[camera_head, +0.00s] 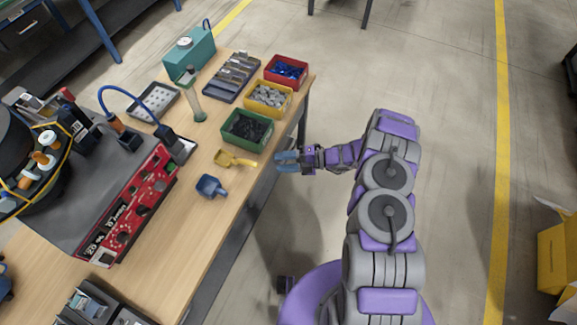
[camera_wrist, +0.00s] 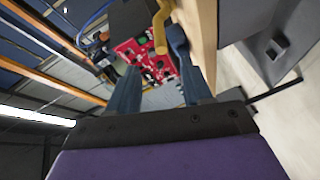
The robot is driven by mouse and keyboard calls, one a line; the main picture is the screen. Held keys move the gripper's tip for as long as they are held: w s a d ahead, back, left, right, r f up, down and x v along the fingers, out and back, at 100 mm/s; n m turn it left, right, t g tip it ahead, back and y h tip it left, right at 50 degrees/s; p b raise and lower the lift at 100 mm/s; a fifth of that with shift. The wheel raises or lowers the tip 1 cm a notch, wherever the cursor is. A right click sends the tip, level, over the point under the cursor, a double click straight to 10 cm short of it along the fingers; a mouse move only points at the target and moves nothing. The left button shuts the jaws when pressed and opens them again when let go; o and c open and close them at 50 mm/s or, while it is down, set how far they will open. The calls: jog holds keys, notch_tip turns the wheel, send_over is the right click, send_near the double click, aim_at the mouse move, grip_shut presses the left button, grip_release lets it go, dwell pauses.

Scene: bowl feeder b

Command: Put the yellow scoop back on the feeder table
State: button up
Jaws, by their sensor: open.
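The yellow scoop (camera_head: 232,159) lies on the wooden feeder table (camera_head: 215,218) near its right edge, its handle pointing toward my gripper. In the wrist view the yellow scoop (camera_wrist: 160,31) shows at the top, with its handle end between the lines of my two fingers. My gripper (camera_head: 279,162) is open and empty, just off the table's right edge and a short way from the handle end. In the wrist view the blue fingers of my gripper (camera_wrist: 152,55) stand apart. The table edge (camera_wrist: 206,35) runs close along the right finger.
A blue scoop (camera_head: 211,187) lies below the yellow one. Green (camera_head: 233,136), yellow (camera_head: 262,109) and red (camera_head: 277,79) bins line the table's right side. A red control panel (camera_head: 122,207) and the bowl feeder (camera_head: 22,155) stand left.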

jog(key=shift+r, duration=0.1)
jog(key=s+r+n+g+h, duration=0.3)
jog(key=s+r+n, duration=0.4)
jog(key=r+n, duration=0.4)
jog(key=s+r+n+g+h, duration=0.35)
jog(key=s+r+n, duration=0.35)
jog(key=r+n, duration=0.5)
jog(key=s+d+r+n+t+h, duration=0.2)
jog(key=s+d+r+n+h, duration=0.3)
jog(key=s+d+n, duration=0.3)
jog(key=s+d+r+n+t+h, duration=0.3)
jog(key=s+d+r+n+h, duration=0.2)
jog(key=s, duration=0.8)
jog(key=d+n, duration=0.2)
jog(key=d, duration=0.2)
jog(key=shift+s+r+n, duration=0.15)
jog(key=shift+r+n, duration=0.2)
jog(key=shift+n, duration=0.05)
